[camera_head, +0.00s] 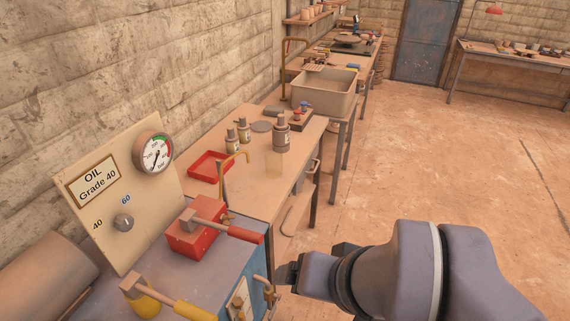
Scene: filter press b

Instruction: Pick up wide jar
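My gripper (284,273) is low in the picture, beside the blue machine and well in front of these vessels. Its fingers are small, dark and partly hidden, so I cannot see whether they are open.
A red tray (210,166) and a brass tap (232,166) are in front of the bottles. A blue machine (240,292) with a red-handled clamp (203,232), yellow handle (180,311) and gauge panel (118,205) stands nearer. A beige basin (323,98) is behind. The floor at right is clear.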

